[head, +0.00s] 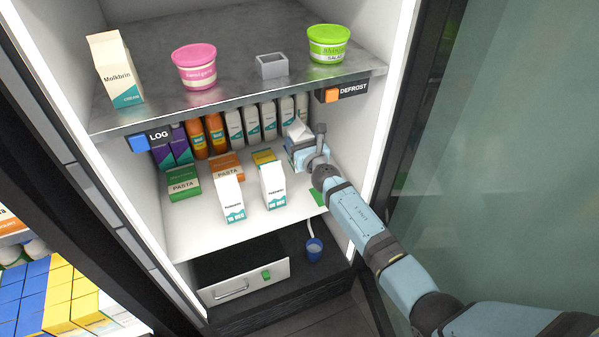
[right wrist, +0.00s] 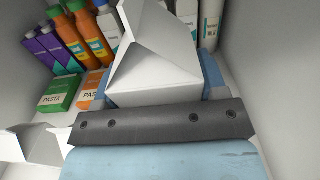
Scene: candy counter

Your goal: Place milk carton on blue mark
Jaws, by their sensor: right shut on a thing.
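My right gripper (head: 308,152) reaches into the fridge's middle shelf at the right side. It is shut on a white milk carton (head: 298,130) with a gabled top. In the right wrist view the carton (right wrist: 155,60) shows close up and looks upright, its top facing the camera; its base is hidden. Two similar white cartons with teal bottoms, a left one (head: 229,199) and a right one (head: 272,187), stand on the same shelf, left of the gripper. I cannot make out a blue mark; the gripper and carton may hide it. My left gripper is not in view.
Pasta boxes, one green (head: 184,184), and a row of bottles (head: 216,135) stand behind. A green patch (head: 318,198) lies at the shelf's front right. The upper shelf (head: 237,97) hangs above, with a carton, tubs and a grey box. A drawer (head: 245,283) sits below.

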